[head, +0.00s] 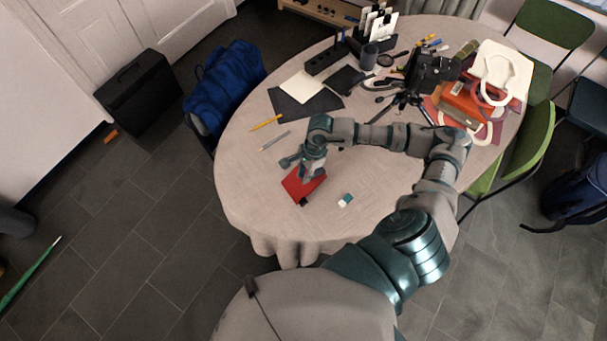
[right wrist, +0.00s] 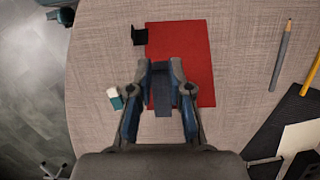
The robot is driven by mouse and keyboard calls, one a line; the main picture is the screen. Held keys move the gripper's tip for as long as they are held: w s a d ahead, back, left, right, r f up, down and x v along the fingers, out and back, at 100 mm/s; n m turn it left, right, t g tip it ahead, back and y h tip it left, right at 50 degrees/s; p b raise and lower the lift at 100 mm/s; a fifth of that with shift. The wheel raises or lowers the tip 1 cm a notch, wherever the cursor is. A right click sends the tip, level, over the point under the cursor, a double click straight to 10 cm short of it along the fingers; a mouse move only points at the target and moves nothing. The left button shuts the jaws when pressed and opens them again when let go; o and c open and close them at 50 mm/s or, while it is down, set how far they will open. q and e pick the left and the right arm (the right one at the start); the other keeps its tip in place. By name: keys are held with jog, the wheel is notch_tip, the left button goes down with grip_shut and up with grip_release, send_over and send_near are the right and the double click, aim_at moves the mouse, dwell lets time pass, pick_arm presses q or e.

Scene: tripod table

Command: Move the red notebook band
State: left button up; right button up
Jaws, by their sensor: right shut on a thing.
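The red notebook (head: 295,188) lies on the near left part of the round table; it also shows in the right wrist view (right wrist: 190,45). My right gripper (head: 308,174) is over it, pointing down, and in the wrist view (right wrist: 162,68) its fingers are shut on a dark strip (right wrist: 162,98), which looks like the notebook's band. The strip lies over the red cover; whether it is lifted off cannot be told. A small black piece (right wrist: 140,35) sits at the notebook's edge. My left gripper is not in view.
A white and teal eraser (head: 345,200) lies beside the notebook. A grey pencil (head: 274,141) and a yellow pencil (head: 266,122) lie farther back. A black tripod device (head: 428,75) and red boxes (head: 465,104) crowd the right side. Cloth around the notebook is clear.

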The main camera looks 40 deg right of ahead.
jog(key=shift+d+r+p, duration=0.15)
jog(key=shift+d+r, duration=0.3)
jog(key=shift+r, duration=0.3)
jog(key=shift+d+r+p, duration=0.15)
jog(key=shift+d+r, duration=0.25)
jog(key=shift+r, duration=0.3)
jog(key=shift+d+r+p, duration=0.15)
jog(key=shift+d+r, duration=0.3)
jog(key=shift+r, duration=0.3)
jog(key=d+r, duration=0.4)
jog(key=shift+s, duration=0.1)
dwell(0.6)
jog(key=o, duration=1)
jog(key=shift+a, duration=0.1)
jog(key=a+p+v, duration=0.2)
jog(key=p+v, duration=0.2)
jog(key=v, duration=0.3)
jog(key=shift+d+r, duration=0.15)
jog(key=shift+r, duration=0.4)
